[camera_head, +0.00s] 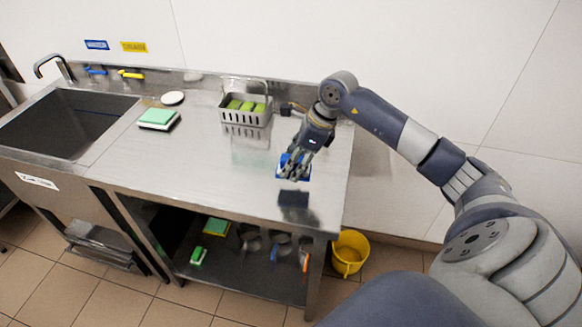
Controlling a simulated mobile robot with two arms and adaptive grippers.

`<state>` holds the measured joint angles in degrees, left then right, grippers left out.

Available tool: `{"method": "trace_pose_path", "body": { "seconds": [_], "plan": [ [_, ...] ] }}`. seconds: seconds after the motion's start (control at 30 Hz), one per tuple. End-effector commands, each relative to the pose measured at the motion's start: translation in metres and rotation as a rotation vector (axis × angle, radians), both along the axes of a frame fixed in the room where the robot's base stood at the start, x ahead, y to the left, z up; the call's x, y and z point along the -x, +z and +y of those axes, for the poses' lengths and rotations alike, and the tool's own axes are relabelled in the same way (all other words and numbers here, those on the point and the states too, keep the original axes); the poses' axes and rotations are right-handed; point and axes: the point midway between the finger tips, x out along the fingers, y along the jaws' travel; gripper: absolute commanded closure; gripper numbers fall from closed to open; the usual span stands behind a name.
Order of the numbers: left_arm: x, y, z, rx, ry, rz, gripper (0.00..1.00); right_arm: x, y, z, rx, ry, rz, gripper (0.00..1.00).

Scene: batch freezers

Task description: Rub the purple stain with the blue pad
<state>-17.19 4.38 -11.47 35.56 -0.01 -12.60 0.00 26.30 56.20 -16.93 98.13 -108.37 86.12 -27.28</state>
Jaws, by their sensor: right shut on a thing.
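My right gripper (293,168) reaches in from the right and points down over the right part of the steel counter (200,150). It is shut on the blue pad (306,172), which is largely hidden behind the fingers. The pad is low, at or just above the counter top; I cannot tell whether it touches. A dark patch (294,198) shows on the steel just in front of the pad; I cannot tell whether it is a reflection or a stain. No clearly purple stain shows. My left gripper is out of view.
A grey basket (246,116) with green items stands behind, left of the gripper. A green-and-white sponge (158,118) and a white disc (172,98) lie near the sink (62,125). A yellow bucket (350,252) stands on the floor. The counter's middle is clear.

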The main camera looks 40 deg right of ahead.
Motion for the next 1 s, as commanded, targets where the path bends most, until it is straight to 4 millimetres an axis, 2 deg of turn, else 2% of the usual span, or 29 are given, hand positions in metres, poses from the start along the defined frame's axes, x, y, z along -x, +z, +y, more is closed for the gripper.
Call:
{"method": "trace_pose_path", "body": {
  "seconds": [0.1,0.3,1.0],
  "plan": [
    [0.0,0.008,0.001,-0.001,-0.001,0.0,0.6,0.0,0.014,-0.004,0.001,-0.002,-0.001,0.75],
    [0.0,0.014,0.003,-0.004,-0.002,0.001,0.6,0.001,0.028,-0.008,0.001,-0.004,-0.001,0.75],
    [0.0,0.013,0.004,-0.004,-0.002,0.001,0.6,0.001,0.029,-0.009,0.0,-0.004,-0.001,0.75]
  ]
}}
